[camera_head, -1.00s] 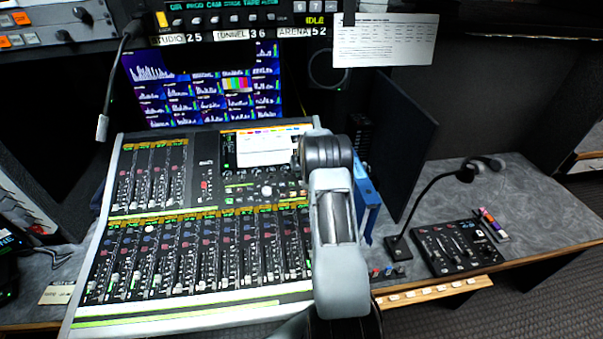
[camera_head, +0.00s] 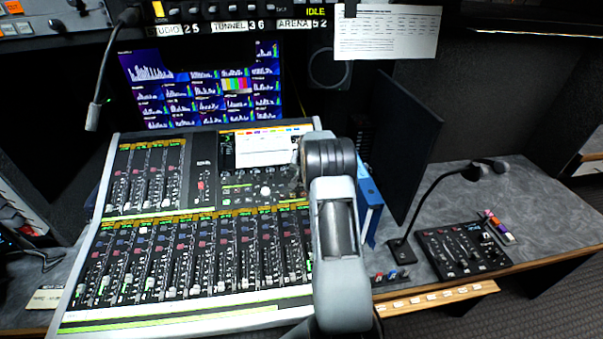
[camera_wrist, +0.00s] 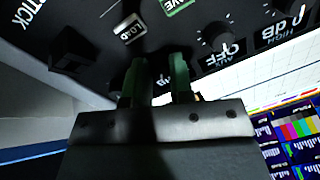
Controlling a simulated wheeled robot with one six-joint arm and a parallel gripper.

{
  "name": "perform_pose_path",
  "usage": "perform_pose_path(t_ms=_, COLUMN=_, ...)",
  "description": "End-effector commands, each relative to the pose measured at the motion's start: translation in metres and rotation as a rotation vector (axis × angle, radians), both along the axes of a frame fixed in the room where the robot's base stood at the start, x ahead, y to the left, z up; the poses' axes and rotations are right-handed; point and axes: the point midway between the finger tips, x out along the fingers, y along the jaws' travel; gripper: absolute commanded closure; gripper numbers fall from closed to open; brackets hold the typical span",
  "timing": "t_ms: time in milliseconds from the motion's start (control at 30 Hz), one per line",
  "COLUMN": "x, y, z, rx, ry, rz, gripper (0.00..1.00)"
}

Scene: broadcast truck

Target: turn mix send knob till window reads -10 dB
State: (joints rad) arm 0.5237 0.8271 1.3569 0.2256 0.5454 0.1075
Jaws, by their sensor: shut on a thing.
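In the wrist view my gripper (camera_wrist: 157,72) has its two green fingers pointed at a dark control panel (camera_wrist: 105,12). They are shut on a small dark knob, mostly hidden between and behind the fingers; its label cannot be read. Another knob (camera_wrist: 214,37) stands clear to the right, by a label reading OFF. In the head view my arm covers the gripper and the right end of the mixing console (camera_head: 200,215). No mix send window is readable there.
A dark block-like part (camera_wrist: 72,50) stands out near the left in the wrist view. A blue binder (camera_head: 369,205) and a dark upright panel (camera_head: 405,150) stand right of my arm. A gooseneck microphone (camera_head: 430,205) and a small control box (camera_head: 462,250) sit on the grey desk.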

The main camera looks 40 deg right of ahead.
Motion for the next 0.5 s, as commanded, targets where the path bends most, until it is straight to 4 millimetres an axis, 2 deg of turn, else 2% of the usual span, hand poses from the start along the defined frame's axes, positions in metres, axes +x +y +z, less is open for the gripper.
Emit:
perform_pose_path(t_ms=267, x=0.0003, y=-0.0002, z=0.0008, rx=-0.001, ry=-0.002, rz=0.000, gripper=1.00)
perform_pose_path(t_ms=300, x=0.0003, y=-0.0002, z=0.0008, rx=-0.001, ry=-0.002, rz=0.000, gripper=0.78)
perform_pose_path(t_ms=500, x=0.0001, y=-0.0002, z=0.0005, rx=-0.001, ry=-0.001, rz=0.000, gripper=0.58)
